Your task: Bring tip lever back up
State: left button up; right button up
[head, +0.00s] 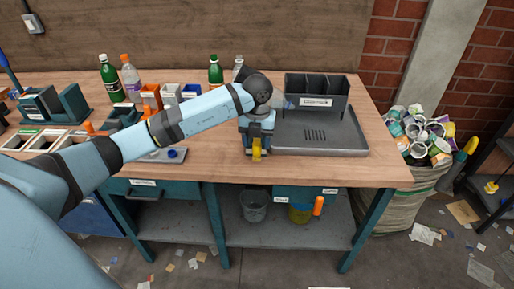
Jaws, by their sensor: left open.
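My left gripper (257,151) is above the front part of the workbench (360,176), pointing down, with yellow at its tips. It is open, and I see nothing held in it. An orange handle (318,206) hangs below the bench's front edge, to the right of the gripper and clear of it. It may be the tip lever, but I cannot tell for sure. Other small orange upright pieces (89,128) show on the left part of the bench. My right gripper is out of view.
A grey tray (350,143) with a dark divided bin (338,87) sits right of my left gripper. Bottles (110,80) and small boxes stand behind my arm. A bucket (254,206) and a yellow pail (300,212) are under the bench. A full sack (400,190) stands at right.

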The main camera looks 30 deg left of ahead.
aim_at(256, 144)
pick_arm(q)
notch_tip(256, 144, down, 2)
jog(key=shift+f, duration=0.5)
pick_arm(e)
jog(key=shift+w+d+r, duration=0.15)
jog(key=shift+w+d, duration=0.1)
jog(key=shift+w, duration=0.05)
pick_arm(q)
jog(key=shift+c, duration=0.2)
grip_shut()
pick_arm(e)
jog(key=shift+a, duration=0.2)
pick_arm(q)
jog(key=shift+a, duration=0.1)
